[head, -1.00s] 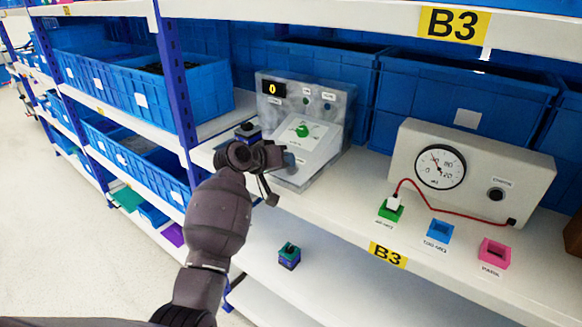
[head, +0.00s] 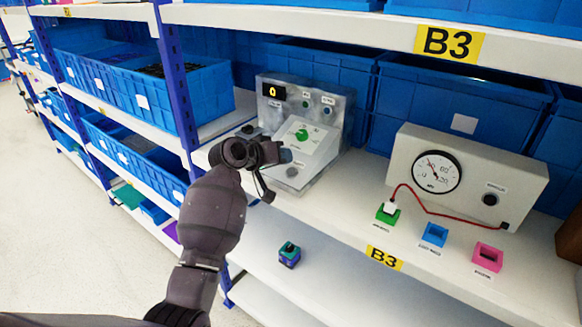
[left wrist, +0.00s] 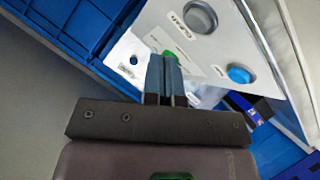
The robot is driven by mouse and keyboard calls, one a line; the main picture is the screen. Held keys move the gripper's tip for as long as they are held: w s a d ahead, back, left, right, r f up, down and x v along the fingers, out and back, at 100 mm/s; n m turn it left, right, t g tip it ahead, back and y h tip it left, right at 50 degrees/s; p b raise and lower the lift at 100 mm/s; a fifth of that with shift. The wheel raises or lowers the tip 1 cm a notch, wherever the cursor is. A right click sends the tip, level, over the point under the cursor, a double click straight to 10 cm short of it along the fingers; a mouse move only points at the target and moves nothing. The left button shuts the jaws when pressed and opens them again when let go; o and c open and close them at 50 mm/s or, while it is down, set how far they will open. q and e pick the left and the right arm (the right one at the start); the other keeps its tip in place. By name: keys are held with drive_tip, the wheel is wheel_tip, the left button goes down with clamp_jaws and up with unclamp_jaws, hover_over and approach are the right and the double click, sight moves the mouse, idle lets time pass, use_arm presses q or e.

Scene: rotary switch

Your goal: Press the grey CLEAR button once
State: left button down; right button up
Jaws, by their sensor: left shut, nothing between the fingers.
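The grey button (head: 292,172) is on the sloped front panel of the control box (head: 327,149), below the green rotary knob (head: 302,134). In the left wrist view the round grey button (left wrist: 200,17) has a label beside it, seen upside down. My left gripper (head: 286,155) is shut and empty, close over the left part of the panel. In the left wrist view its fingertips (left wrist: 164,58) lie below and left of the grey button and partly hide the green knob (left wrist: 168,56). A blue button (left wrist: 239,75) is to the right. I cannot tell whether the fingertips touch anything. My right gripper is not in view.
The box's display (head: 272,91) reads 0. A dark switch block (head: 249,131) sits left of the box, partly behind my gripper. A gauge box (head: 467,178) with a red cable (head: 432,208) stands to the right. Blue bins (head: 456,113) fill the shelf behind.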

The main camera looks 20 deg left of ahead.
use_arm(q)
drive_tip(key=shift+s+r, duration=0.15)
drive_tip(key=shift+r, duration=0.25)
drive_tip(key=shift+s+a+r, duration=0.1)
drive_tip(key=shift+s+r, duration=0.1)
drive_tip(key=shift+r, duration=0.3)
drive_tip(key=shift+s+a+r, duration=0.1)
drive_tip(key=shift+s+r, duration=0.1)
drive_tip(key=shift+r, duration=0.25)
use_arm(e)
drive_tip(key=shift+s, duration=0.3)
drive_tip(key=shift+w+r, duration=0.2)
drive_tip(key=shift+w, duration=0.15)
